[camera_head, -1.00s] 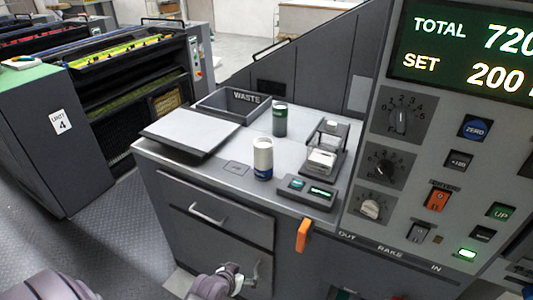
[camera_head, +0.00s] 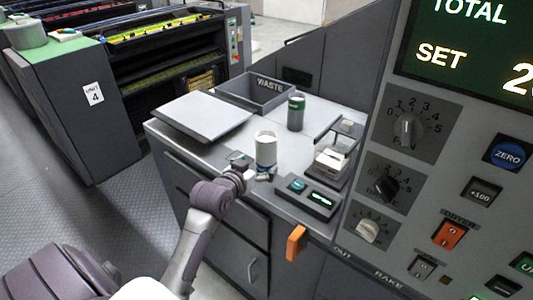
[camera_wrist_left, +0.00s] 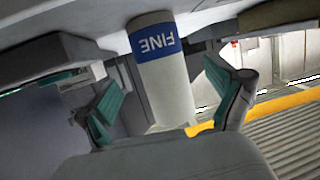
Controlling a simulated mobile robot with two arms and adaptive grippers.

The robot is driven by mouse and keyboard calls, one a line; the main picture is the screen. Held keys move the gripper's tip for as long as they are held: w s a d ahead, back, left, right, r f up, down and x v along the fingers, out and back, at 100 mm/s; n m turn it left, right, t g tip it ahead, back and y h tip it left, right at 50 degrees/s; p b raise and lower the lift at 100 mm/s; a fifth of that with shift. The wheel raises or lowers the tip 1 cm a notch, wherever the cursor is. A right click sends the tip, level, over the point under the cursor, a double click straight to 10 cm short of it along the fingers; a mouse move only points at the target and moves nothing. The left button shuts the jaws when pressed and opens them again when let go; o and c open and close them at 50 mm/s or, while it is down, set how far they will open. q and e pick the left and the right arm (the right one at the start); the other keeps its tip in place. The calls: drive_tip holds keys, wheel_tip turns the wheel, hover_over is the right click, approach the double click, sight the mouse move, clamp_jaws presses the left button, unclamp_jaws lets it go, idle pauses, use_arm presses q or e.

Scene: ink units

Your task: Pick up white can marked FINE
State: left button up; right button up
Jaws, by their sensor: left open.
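The white can (camera_head: 266,146) stands upright on the grey counter (camera_head: 225,150), near its front edge. In the left wrist view the can (camera_wrist_left: 165,88) appears upside down, with FINE in white letters on a blue band. My left gripper (camera_head: 254,174) is just in front of the can and hides its lower part. In the left wrist view my left gripper (camera_wrist_left: 165,105) is open, with teal finger pads on both sides of the can. I cannot tell whether either pad touches it. My right gripper is not in view.
A green can (camera_head: 296,113) stands behind the white can, near the WASTE bin (camera_head: 262,92). A flat light panel (camera_head: 203,116) lies to the left. A small device (camera_head: 333,160) and a button box (camera_head: 308,197) stand to the right, beside the control panel (camera_head: 440,150).

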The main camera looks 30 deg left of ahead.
sight(266, 158)
use_arm(q)
drive_tip(key=p+x, duration=0.1)
drive_tip(key=x, duration=0.4)
drive_tip(key=shift+w, duration=0.45)
drive_tip(key=shift+s, duration=0.1)
drive_tip(key=c, duration=1.3)
drive_tip(key=shift+c, duration=0.2)
